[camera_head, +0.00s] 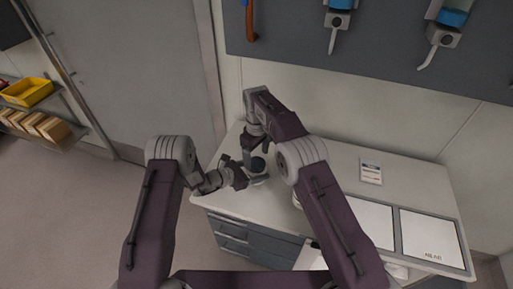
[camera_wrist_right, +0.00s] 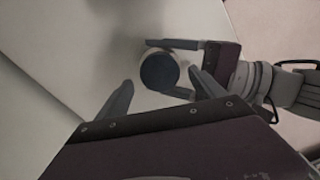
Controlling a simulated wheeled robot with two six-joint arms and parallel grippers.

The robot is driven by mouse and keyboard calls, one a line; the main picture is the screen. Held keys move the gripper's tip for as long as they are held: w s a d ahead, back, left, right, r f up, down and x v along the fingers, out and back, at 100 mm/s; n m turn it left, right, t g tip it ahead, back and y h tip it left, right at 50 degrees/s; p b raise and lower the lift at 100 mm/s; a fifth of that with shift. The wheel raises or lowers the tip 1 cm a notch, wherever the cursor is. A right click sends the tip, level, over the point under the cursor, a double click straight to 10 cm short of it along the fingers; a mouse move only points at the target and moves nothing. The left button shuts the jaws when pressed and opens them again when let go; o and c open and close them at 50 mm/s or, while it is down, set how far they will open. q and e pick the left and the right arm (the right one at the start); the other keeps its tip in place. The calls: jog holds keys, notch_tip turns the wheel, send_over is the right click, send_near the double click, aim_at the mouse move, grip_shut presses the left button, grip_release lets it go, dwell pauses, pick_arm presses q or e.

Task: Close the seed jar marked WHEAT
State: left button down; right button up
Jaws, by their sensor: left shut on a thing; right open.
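A small round jar (camera_wrist_right: 143,58) with a dark blue round top (camera_wrist_right: 158,71) stands on the white bench. In the head view its dark top (camera_head: 257,164) shows below my right wrist. No WHEAT marking can be read. My left gripper (camera_wrist_right: 172,68) is shut on the jar, one finger on each side; in the head view it reaches in from the left (camera_head: 252,174). My right gripper (camera_wrist_right: 162,95) is open and empty, pointing down over the jar, its two fingers spread apart near the dark top. I cannot tell how the top sits on the jar.
The white bench (camera_head: 340,165) carries a small label card (camera_head: 371,174) and two white panels (camera_head: 429,239) at the right. Another pale round object (camera_head: 296,199) is partly hidden behind my right arm. Dispensers (camera_head: 339,20) hang on the wall board. A shelf with a yellow bin (camera_head: 27,92) stands far left.

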aim_at(256, 162)
jog(key=shift+f, duration=1.5)
jog(key=c, duration=1.5)
jog(key=shift+m, duration=1)
jog(key=o, duration=1.7)
jog(key=shift+c, duration=0.2)
notch_tip(256, 162, up, 8)
jog(key=shift+f, duration=0.25)
